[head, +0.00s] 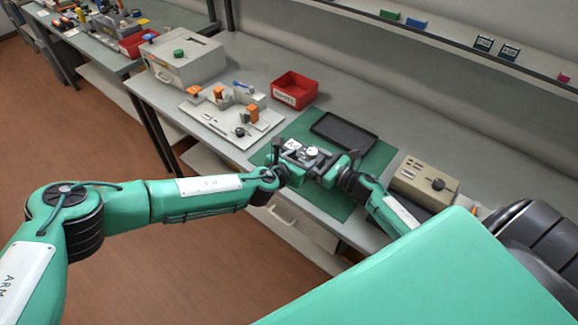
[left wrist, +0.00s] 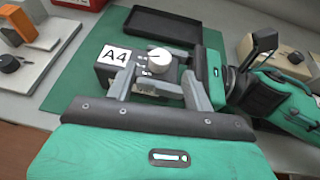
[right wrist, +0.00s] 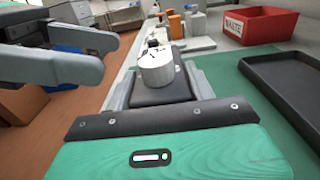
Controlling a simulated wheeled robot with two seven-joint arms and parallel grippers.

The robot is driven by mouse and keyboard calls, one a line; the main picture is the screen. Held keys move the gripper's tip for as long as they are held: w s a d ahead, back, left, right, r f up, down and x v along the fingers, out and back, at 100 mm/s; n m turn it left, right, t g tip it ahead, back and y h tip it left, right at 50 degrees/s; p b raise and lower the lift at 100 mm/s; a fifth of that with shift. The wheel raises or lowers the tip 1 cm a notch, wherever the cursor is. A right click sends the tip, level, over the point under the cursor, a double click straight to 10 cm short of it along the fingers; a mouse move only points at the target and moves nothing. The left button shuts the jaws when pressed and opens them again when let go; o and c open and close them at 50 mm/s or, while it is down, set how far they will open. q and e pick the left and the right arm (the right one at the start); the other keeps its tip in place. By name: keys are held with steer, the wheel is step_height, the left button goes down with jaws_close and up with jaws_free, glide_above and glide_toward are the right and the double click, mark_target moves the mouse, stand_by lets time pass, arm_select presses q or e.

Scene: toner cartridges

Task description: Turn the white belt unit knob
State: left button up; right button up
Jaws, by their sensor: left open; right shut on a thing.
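The belt unit (left wrist: 112,73) is a dark grey block with a white A4 label and a round white knob (left wrist: 159,62) with a dark mark on top. In the head view the unit and knob (head: 312,151) are at the green mat, between my two grippers. My right gripper (right wrist: 157,85) is shut on the belt unit, with the knob (right wrist: 155,70) standing up between its fingers. My left gripper (left wrist: 158,88) is open, its fingers spread on the near side of the knob, without visible contact. The unit's underside is hidden.
A black tray (head: 343,131) lies on the green mat (head: 377,160) behind the grippers. A red waste bin (head: 294,90) and a pale board (head: 212,114) with orange-handled parts are to the left. A beige box with a black knob (head: 424,181) stands to the right.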

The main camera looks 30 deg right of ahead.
arm_select(q)
steer(key=v, duration=0.6)
steer(key=shift+a, duration=0.3)
steer(key=shift+s+r, duration=0.1)
arm_select(e)
steer(key=o, duration=1.4)
steer(key=shift+s, duration=0.1)
steer(key=shift+s+d+f, duration=0.1)
steer(key=shift+s, duration=0.1)
steer(key=b+v, duration=0.4)
steer(key=v, duration=0.8)
steer(key=shift+f, duration=0.1)
arm_select(q)
steer(key=shift+f, duration=2.2)
arm_select(e)
steer(key=shift+s+d, duration=0.25)
steer(key=shift+s, duration=0.3)
arm_select(q)
steer(key=shift+a, duration=0.1)
arm_select(e)
steer(key=shift+a, duration=0.1)
